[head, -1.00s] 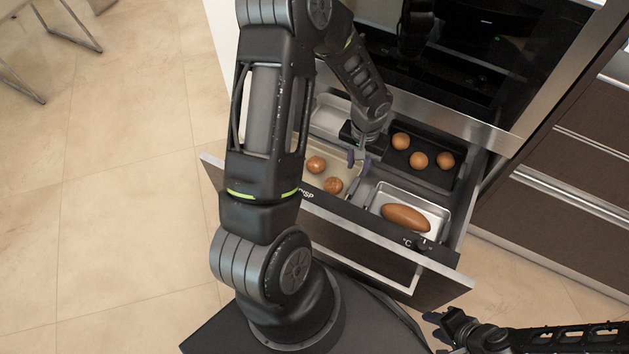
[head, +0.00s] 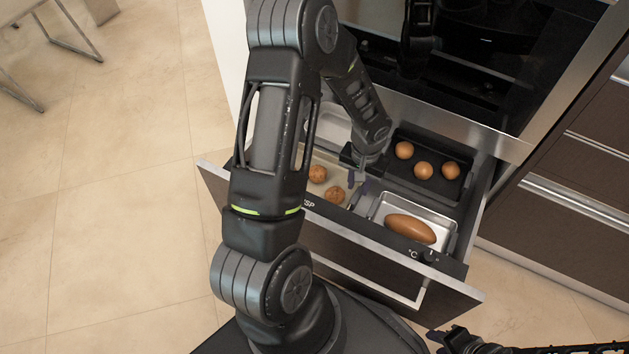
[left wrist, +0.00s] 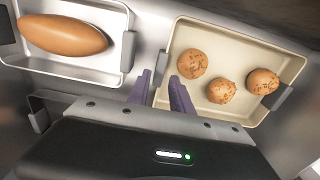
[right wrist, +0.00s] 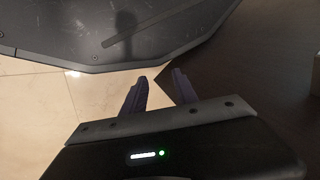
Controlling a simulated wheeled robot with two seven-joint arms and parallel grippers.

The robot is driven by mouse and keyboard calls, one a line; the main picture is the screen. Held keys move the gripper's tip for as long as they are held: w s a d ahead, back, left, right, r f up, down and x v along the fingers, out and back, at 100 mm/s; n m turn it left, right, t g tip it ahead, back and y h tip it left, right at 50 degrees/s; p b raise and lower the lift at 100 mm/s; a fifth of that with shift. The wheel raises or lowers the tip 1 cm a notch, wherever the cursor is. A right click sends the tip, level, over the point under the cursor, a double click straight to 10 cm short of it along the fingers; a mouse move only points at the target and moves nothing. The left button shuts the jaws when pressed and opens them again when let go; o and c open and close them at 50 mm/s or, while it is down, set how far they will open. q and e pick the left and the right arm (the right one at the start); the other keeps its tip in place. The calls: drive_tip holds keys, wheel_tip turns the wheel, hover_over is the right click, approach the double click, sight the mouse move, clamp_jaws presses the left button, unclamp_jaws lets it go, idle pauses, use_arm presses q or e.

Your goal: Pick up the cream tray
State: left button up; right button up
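The cream tray (head: 338,171) lies in the open drawer and holds round brown cookies. In the left wrist view the cream tray (left wrist: 232,60) is at the right, with three cookies and dark grips on its sides. My left gripper (head: 358,183) is over the tray's right side in the head view. Its fingers (left wrist: 160,92) are apart, one on each side of the tray's near edge in the left wrist view; contact is not clear. My right gripper (right wrist: 160,85) is open and empty, away from the drawer; it shows at the bottom of the head view (head: 436,341).
A metal tray (head: 447,222) with a brown loaf (head: 411,228) sits beside the cream tray. A dark tray (head: 440,186) with three round brown items is behind it. The drawer front (head: 375,262) and the oven (head: 480,75) bound the space.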

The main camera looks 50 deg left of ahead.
sight(357, 194)
use_arm(q)
wheel_tip(357, 194, down, 5)
drive_tip(key=shift+s+f+b, duration=0.1)
drive_tip(key=shift+s+b, duration=0.05)
drive_tip(key=shift+b, duration=0.95)
drive_tip(key=shift+c, duration=0.4)
clamp_jaws()
idle(0.7)
